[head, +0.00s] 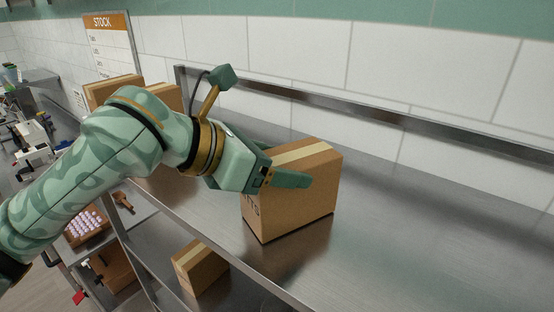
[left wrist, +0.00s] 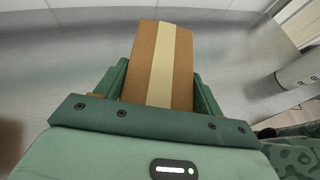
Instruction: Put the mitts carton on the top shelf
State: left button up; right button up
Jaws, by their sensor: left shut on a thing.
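The mitts carton (head: 300,203) is a brown cardboard box with a pale tape strip on top. It stands upright on the steel top shelf (head: 420,240), with lettering partly visible on its near left face. My left gripper (head: 290,180) is shut on the carton from the left, with one finger along its near side. In the left wrist view the carton (left wrist: 160,62) sits between the two green fingers (left wrist: 160,90). Whether its base fully rests on the shelf is hard to tell, but it appears to touch. My right gripper is not in view.
Another taped carton (head: 115,88) stands farther back on the shelf, partly behind my arm. A smaller carton (head: 200,268) is on the lower shelf. A steel rail (head: 390,116) runs along the wall. The shelf right of the carton is clear.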

pick_arm(q)
jog(key=shift+f, duration=0.1)
jog(key=o, duration=1.4)
jog(key=shift+a+r, duration=0.25)
jog(key=shift+r, duration=0.05)
jog(key=b+v, duration=0.2)
jog(key=v, duration=0.9)
jog(key=shift+s+r, duration=0.1)
jog(key=shift+s, duration=0.1)
